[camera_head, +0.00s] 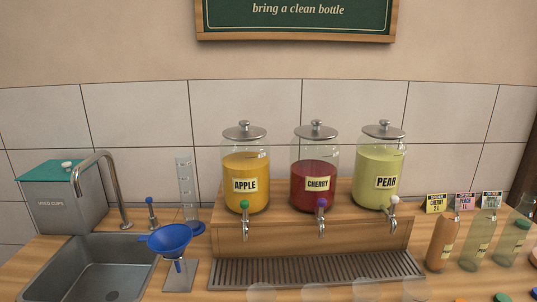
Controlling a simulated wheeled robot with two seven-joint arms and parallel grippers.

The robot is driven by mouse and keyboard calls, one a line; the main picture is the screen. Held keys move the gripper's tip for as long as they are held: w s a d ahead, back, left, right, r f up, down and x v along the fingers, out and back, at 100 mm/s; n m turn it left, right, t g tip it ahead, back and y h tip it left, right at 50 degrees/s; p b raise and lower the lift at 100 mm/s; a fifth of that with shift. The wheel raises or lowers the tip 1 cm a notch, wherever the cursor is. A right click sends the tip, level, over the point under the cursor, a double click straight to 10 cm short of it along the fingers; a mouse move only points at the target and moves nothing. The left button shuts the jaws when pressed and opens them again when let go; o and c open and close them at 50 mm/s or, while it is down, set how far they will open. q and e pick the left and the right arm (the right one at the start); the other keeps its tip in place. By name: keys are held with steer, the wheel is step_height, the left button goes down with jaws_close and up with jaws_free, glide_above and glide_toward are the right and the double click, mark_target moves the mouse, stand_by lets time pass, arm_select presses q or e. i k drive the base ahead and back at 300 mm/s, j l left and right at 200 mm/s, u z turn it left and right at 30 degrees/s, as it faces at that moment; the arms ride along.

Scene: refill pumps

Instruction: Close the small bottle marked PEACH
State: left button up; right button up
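No bottle shows a readable PEACH mark. A small card (465,201) reading PEACH stands at the back right, behind the bottles. A bottle with orange-brown contents (442,244) stands upright in front of the cards, and no cap shows on its neck. Right of it stand a pale greenish bottle (479,243) and another clear bottle (508,245) with something green at its upper part. A green cap (501,297) and a blue cap (534,296) lie at the bottom right edge, partly cut off. Neither of my grippers is in view.
Jars of APPLE (246,188), CHERRY (315,188) and PEAR (379,184) stand on a wooden stand above a drip grate (317,270). A sink (102,275), a used cups bin (62,205) and a blue funnel (170,238) are at left. Blurry round clear tops show along the bottom edge.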

mark_target(448, 226)
steer(key=z, duration=1.3)
